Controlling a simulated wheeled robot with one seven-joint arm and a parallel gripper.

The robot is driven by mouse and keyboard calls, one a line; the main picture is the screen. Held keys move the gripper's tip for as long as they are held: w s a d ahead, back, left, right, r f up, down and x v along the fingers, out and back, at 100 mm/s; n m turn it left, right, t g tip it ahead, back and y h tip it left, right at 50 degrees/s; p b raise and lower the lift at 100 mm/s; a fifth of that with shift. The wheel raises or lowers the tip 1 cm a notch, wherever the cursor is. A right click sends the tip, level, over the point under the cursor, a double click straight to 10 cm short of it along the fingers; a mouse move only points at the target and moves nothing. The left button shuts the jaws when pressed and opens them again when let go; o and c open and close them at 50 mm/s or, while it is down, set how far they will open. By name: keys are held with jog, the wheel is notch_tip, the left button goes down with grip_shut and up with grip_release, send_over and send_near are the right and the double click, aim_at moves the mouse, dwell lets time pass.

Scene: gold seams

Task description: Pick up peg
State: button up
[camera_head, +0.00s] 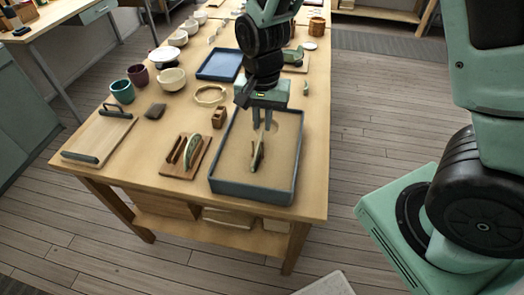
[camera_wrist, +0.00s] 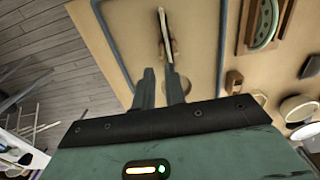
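A thin, light wooden piece that looks like the peg (camera_head: 257,157) lies in a sand-coloured, grey-rimmed tray (camera_head: 252,190) at the table's near end. In the wrist view the peg (camera_wrist: 165,35) is long and narrow, its near end close to the right fingertip. My gripper (camera_head: 262,128) points down over the tray, just behind the peg in the head view. Its two dark fingers (camera_wrist: 159,70) stand a little apart with nothing seen between them. I cannot tell how high the fingertips are above the peg.
Left of the tray are a wooden holder with a green piece (camera_head: 186,157) and a small wooden block (camera_head: 219,118). A board with a dark handle (camera_head: 99,137), cups (camera_head: 122,91) and bowls (camera_head: 172,79) stand further left. A blue tray (camera_head: 220,65) lies behind.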

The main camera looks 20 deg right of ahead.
aim_at(262, 141)
jog(key=shift+w+f+p, duration=0.2)
jog(key=shift+f+p, duration=0.45)
jog(key=shift+f, duration=2.7)
grip_shut()
jog(key=shift+r, duration=0.1)
